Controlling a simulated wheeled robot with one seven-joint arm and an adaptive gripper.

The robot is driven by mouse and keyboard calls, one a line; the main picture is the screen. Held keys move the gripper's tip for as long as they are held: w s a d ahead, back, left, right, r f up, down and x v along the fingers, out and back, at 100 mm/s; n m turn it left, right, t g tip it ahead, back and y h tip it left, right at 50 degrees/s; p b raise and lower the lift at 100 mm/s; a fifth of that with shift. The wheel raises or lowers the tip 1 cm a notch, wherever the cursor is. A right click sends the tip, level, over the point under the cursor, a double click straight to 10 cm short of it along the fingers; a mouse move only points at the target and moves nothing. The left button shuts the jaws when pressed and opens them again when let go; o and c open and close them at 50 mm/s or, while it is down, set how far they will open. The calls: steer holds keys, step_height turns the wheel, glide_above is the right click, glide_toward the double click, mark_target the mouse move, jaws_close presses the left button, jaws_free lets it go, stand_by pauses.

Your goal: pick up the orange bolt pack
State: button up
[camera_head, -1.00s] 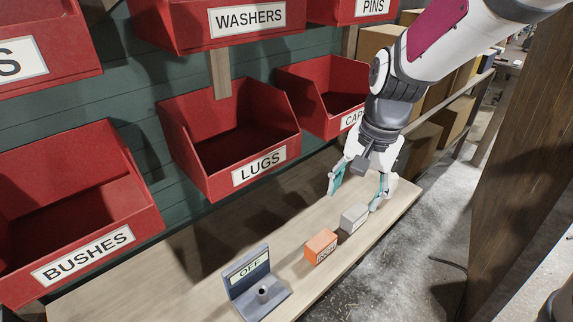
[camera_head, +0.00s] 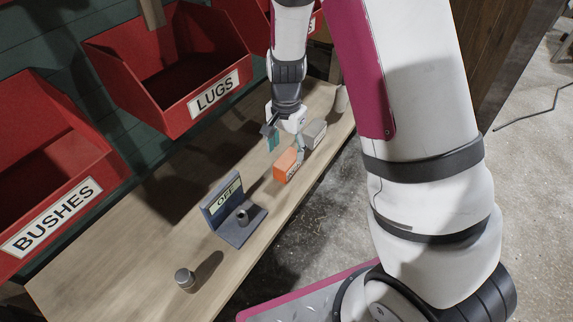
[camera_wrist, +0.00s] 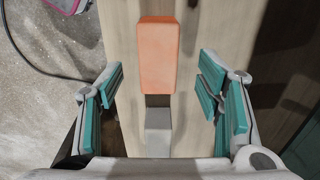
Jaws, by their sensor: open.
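The orange bolt pack (camera_head: 287,166) is a small box on the wooden shelf, between the grey OFF stand and a grey box. In the wrist view the orange pack (camera_wrist: 159,55) lies ahead of my gripper, in line with the gap between the fingers. My gripper (camera_head: 288,142) is open above the shelf near the orange pack and the grey box. In the wrist view the teal pads of my gripper (camera_wrist: 162,95) are wide apart, and nothing is held between them. The grey box (camera_wrist: 158,133) lies closer to the palm, between the fingers in that view.
The grey box (camera_head: 313,134) sits close behind the orange pack. The OFF stand (camera_head: 237,226) and a small metal cylinder (camera_head: 185,279) stand nearer on the shelf (camera_head: 110,262). Red LUGS (camera_head: 170,105) and BUSHES (camera_head: 105,180) bins line the wall at left.

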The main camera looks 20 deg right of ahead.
mark_target(287, 158)
steer(key=shift+d+f, duration=0.15)
steer(key=shift+f, duration=2.85)
steer(key=c, duration=1.4)
steer(key=shift+r, duration=0.1)
steer(key=shift+r, duration=0.55)
step_height(287, 158, up, 2)
steer(key=shift+r, duration=0.1)
steer(key=shift+s+d+r+p, duration=0.3)
steer(key=shift+s+d, duration=0.25)
steer(key=shift+s, duration=2.05)
steer(key=shift+s+d+r+p, duration=0.25)
steer(key=shift+s+d, duration=0.35)
steer(key=shift+s, duration=2.05)
steer(key=shift+s+d+r+p, duration=0.3)
steer(key=shift+s+d, duration=0.25)
steer(key=shift+s, duration=2.05)
